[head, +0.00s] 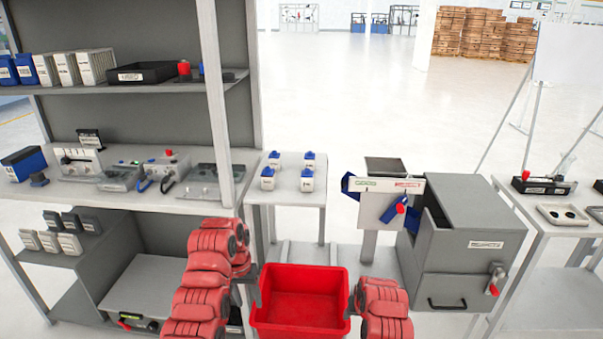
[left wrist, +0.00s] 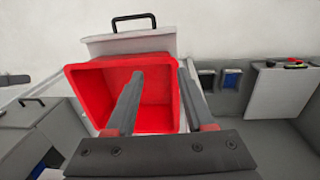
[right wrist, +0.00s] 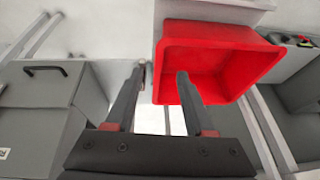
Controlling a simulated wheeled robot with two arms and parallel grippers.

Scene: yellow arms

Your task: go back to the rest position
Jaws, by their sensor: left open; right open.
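An empty red bin (head: 300,322) sits low in front of me in the head view, between my two red arms. My left gripper (head: 258,288) is at the bin's left side. In the left wrist view its open fingers (left wrist: 158,76) point at the bin (left wrist: 155,110), with one finger across the opening and one by the side wall. My right gripper (head: 355,296) is at the bin's right side. In the right wrist view its open fingers (right wrist: 160,72) have one finger over the bin's wall (right wrist: 215,35) and one outside. I cannot tell whether either gripper touches the bin.
A grey shelf rack (head: 150,210) with devices and small boxes stands at the left. A small table (head: 288,200) holds several blue-capped bottles. A grey cabinet machine (head: 465,262) stands at the right, with another table (head: 550,240) beyond it. Open floor lies behind.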

